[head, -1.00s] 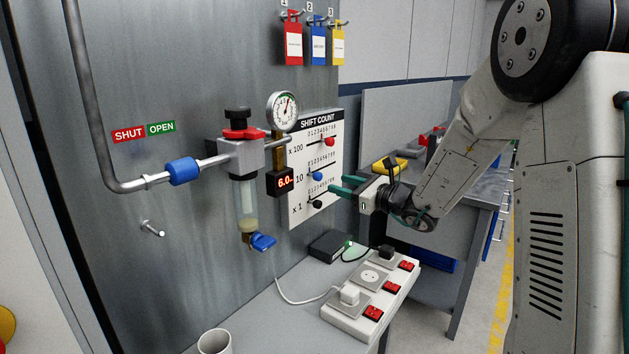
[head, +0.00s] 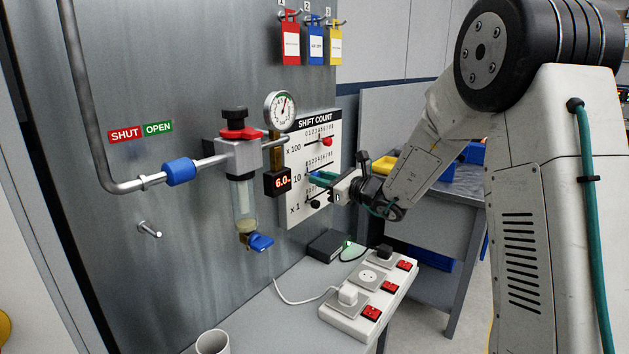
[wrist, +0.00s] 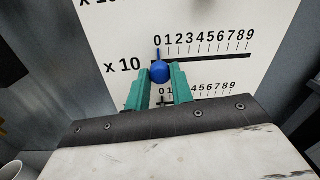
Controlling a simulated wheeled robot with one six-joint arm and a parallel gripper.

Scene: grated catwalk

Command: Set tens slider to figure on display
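The SHIFT COUNT board (head: 296,215) is on the wall, with rows marked x 100, x 10 and x 1. The tens slider's blue knob (wrist: 160,72) is on the x 10 row, its pointer under the 0. My gripper (head: 315,178) reaches the board from the right. In the wrist view the green fingers of my gripper (wrist: 160,78) are on both sides of the blue knob, closed to about its width. The small display (head: 281,182) left of the board reads about 6.0 in orange digits; its end is unclear.
A red knob (head: 327,142) is on the x 100 row above and a dark knob (head: 315,204) on the x 1 row below. A filter with pipe and gauge (head: 281,110) stands out left of the board. A power strip (head: 346,322) lies on the shelf below.

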